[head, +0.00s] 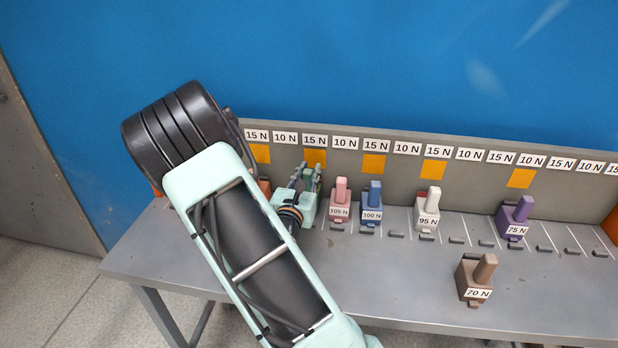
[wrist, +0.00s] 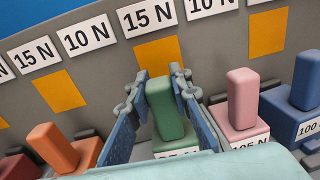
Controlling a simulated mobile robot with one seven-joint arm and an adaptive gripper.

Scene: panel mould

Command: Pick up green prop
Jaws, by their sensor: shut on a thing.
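The green prop (wrist: 166,108) stands upright in the wrist view, with a white label at its base mostly hidden by my wrist housing. My gripper (wrist: 150,98) has its two blue-padded fingers on either side of the green prop's post and is shut on it. In the head view my gripper (head: 305,180) is at the back of the bench, left of the pink prop (head: 340,190). Only a sliver of green shows between the fingers there. The prop appears to be in its place in the row; whether its base is off the bench cannot be told.
The pink prop stands close on the right of my gripper, then blue (head: 375,192), white (head: 431,203) and purple (head: 519,214) props. An orange prop (wrist: 62,146) is on the left. A brown prop (head: 478,277) stands nearer the front. A grey back panel (head: 400,184) rises behind.

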